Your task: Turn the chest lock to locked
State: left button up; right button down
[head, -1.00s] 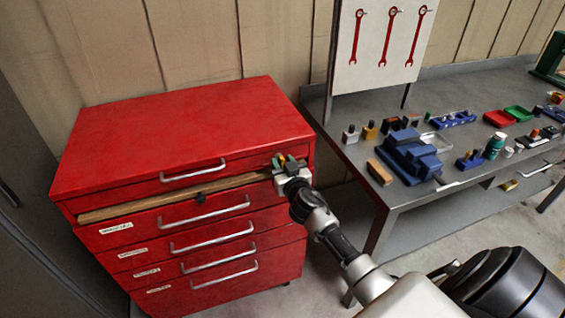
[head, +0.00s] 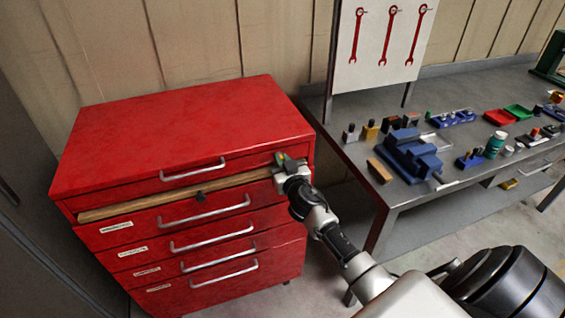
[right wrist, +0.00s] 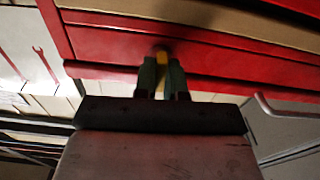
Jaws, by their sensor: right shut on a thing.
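The red chest (head: 180,130) stands against the wall, with its drawers shut. My right gripper (head: 281,160) is at the upper right of the chest's front, beside the top drawer. In the right wrist view, its two dark green fingers (right wrist: 161,80) are closed on a small yellow lock knob (right wrist: 162,57) at the red chest front. The fingers cover most of the knob, and I cannot read which way it is turned. My left gripper is not in view.
A wooden strip (head: 170,197) runs across the chest front below the top drawer. Silver drawer handles (head: 204,210) stick out. A grey workbench (head: 400,200) with a blue vise (head: 412,157) and several small parts stands to the right.

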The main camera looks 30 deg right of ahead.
jog(key=n, duration=0.3)
jog(key=shift+a+f+n+b, duration=0.1)
jog(key=shift+n+b, duration=0.2)
jog(key=shift+n, duration=0.1)
jog(key=n, duration=0.4)
jog(key=shift+n, duration=0.3)
jog(key=n, duration=0.4)
jog(key=shift+n+b, duration=0.3)
jog(key=shift+b, duration=0.05)
jog(key=shift+a+f+n, duration=0.1)
jog(key=shift+f+n, duration=0.05)
jog(key=shift+n, duration=1.95)
jog(key=c, duration=1.2)
grip_release()
jog(key=b+v, duration=0.1)
jog(key=v, duration=0.9)
jog(key=shift+s, duration=0.4)
